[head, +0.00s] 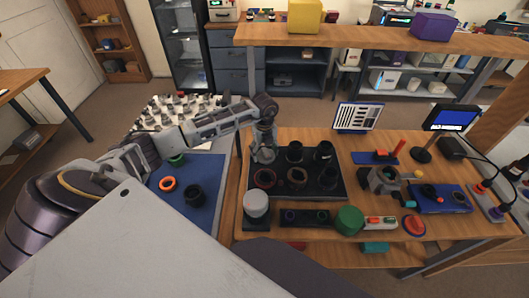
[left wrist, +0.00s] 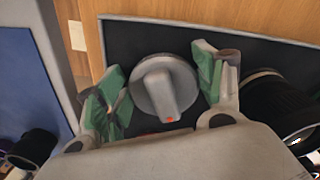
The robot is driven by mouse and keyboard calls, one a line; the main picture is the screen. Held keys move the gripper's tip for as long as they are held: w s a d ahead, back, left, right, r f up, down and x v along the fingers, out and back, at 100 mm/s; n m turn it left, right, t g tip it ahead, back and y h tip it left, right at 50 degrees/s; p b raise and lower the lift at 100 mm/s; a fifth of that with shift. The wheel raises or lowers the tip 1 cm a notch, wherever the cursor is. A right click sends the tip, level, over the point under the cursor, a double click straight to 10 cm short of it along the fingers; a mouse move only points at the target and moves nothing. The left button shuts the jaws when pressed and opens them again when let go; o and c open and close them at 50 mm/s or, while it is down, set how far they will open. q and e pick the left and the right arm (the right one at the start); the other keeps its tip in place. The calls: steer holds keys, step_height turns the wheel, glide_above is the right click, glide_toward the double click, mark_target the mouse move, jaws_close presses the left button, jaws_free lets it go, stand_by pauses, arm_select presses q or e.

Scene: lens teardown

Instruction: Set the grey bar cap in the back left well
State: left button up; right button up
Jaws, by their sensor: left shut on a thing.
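The grey bar cap (left wrist: 165,88) is a round disc with a raised bar and a small red mark. It sits between the green-padded fingers of my left gripper (left wrist: 160,90), which is shut on it. In the head view my left gripper (head: 264,152) points down over the back left corner of the black tray (head: 312,197). The back left well is hidden under the gripper and cap. I cannot tell whether the cap touches the tray floor. My right gripper is not in view.
Black cylinders (head: 295,153) stand just right of the gripper in the tray's back row; one (left wrist: 272,98) is close in the wrist view. A white-topped cylinder (head: 256,204) and green cylinder (head: 349,220) stand in front.

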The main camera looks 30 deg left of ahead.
arm_select(q)
steer(key=shift+s+f, duration=0.1)
steer(key=shift+f, duration=0.2)
